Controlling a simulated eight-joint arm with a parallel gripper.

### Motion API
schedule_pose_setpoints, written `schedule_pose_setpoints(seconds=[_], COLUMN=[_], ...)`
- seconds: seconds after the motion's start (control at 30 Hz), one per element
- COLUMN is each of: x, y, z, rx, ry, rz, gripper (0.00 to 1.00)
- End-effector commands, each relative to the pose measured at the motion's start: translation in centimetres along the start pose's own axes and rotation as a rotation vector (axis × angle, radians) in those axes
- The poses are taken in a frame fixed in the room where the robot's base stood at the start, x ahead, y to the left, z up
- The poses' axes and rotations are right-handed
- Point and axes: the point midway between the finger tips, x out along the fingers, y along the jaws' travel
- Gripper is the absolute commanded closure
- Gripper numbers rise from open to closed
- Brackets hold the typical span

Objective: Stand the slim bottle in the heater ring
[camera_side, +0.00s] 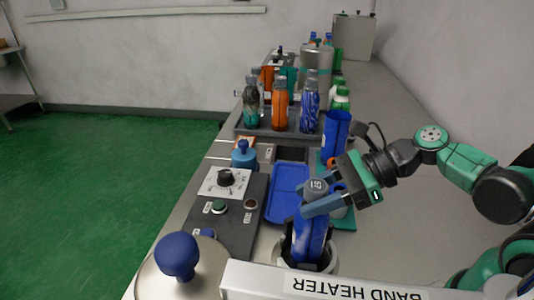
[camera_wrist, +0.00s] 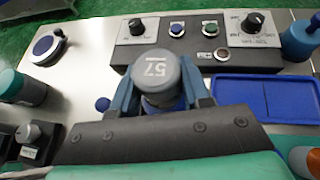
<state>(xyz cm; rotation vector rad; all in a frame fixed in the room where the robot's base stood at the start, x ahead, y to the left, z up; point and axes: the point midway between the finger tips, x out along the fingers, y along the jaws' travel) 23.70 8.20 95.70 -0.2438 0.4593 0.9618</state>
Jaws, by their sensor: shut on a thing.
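The slim bottle (camera_side: 309,240) is blue with a grey cap, which carries the number 57 in the wrist view (camera_wrist: 158,73). My gripper (camera_side: 314,201) is shut on the bottle just below the cap, one finger on each side. The bottle looks close to upright, with a slight tilt. The heater ring (camera_side: 330,262) is a pale round collar with a dark inside, behind the white BAND HEATER panel. The bottle's lower end appears within the ring's opening. The panel and ring hide its base, so I cannot tell whether it rests on the bottom.
A control box (camera_side: 232,225) with knob and buttons stands left of the ring, and a blue tray (camera_side: 289,190) lies behind. A blue-knobbed round plate (camera_side: 178,258) is at front left. A grey tray (camera_side: 262,132) holds several bottles farther back.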

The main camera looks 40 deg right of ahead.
Motion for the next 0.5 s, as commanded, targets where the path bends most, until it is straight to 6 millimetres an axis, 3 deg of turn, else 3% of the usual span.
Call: schedule_pose_setpoints(seconds=[0.23,0.27,0.3,0.4,0.5], x=[0.02,0.02,0.02,0.01,0.01], y=[0.01,0.01,0.01,0.01,0.01], z=[-0.02,-0.02,-0.02,-0.02,-0.02], rx=[0.0,0.0,0.0,0.0,0.0], ry=[-0.001,-0.001,-0.001,-0.001,0.0], rz=[0.0,0.0,0.0,0.0,0.0], gripper=[1.0,0.55,0.44,0.21,0.21])
